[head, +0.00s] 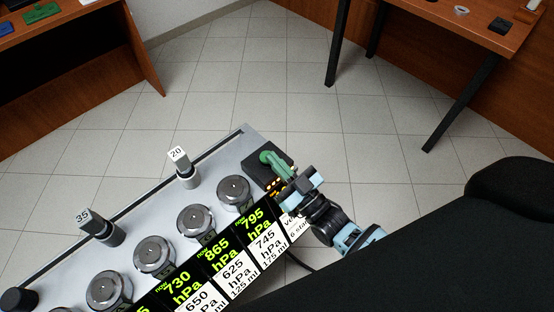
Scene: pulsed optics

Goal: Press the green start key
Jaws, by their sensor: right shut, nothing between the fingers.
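The green start key (266,155) shows as a bright green rounded shape on a dark box (254,173) at the upper right end of the grey instrument panel (221,157). My right gripper (284,170) comes in from the lower right, with its fingers shut and empty. Its fingertips are right at the key and cover part of it. I cannot tell whether they touch or press it. Small amber lights (273,186) glow on the box beside the fingers. My left gripper is not in view.
Several round metal knobs (234,191) line the panel. Upright posts labelled 20 (184,174) and 35 (103,230) stand behind them. Displays (215,256) show hPa readings along the front. Wooden desks (77,50) stand at the back, with open tiled floor between.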

